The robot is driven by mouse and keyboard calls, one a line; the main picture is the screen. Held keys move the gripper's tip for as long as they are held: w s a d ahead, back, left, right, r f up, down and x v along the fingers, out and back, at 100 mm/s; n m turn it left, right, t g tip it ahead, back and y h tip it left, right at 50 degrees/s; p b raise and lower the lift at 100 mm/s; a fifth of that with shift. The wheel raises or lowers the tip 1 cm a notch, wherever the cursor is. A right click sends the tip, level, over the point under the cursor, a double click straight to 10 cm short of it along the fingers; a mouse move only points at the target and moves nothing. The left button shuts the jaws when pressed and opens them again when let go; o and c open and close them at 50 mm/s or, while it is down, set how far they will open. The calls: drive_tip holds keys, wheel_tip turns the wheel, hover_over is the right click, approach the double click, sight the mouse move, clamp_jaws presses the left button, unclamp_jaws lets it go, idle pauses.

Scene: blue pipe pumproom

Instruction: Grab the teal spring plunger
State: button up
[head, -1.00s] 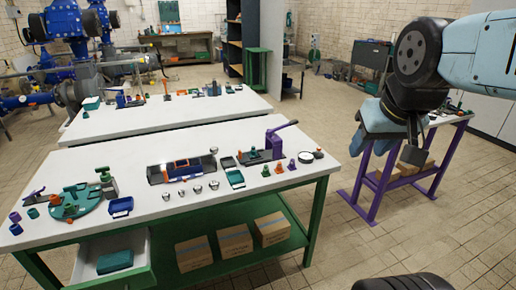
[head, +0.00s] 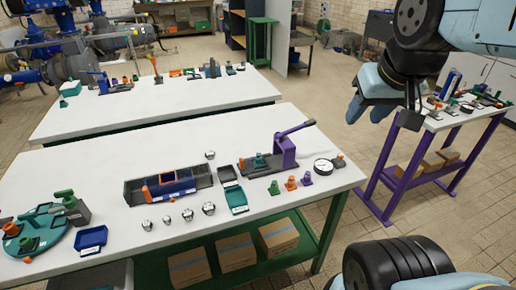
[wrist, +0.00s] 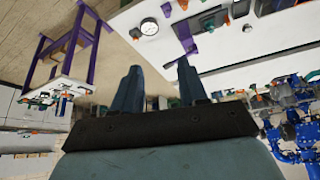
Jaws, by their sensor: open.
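A small teal-green plunger-like piece (head: 274,187) stands at the right front of the near white table, beside orange pieces (head: 291,183) and a purple piece (head: 307,179) of similar shape. Another teal piece (head: 260,160) sits in the dark base of the purple lever press (head: 285,150). At this size I cannot tell for sure which is the spring plunger. My gripper (head: 368,108) is in the air right of the near table, apart from these pieces. In the wrist view its two blue fingers (wrist: 158,82) are spread with nothing between them.
The near table (head: 330,175) also holds a dark tray with a blue-orange part (head: 168,184), several silver knobs, a teal tray (head: 236,198), a blue tray (head: 91,240) and a round teal plate (head: 30,238). A purple-legged table (head: 450,122) stands right. Floor between the tables is open.

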drive_tip(key=shift+w, duration=0.2)
drive_tip(key=shift+o, duration=0.2)
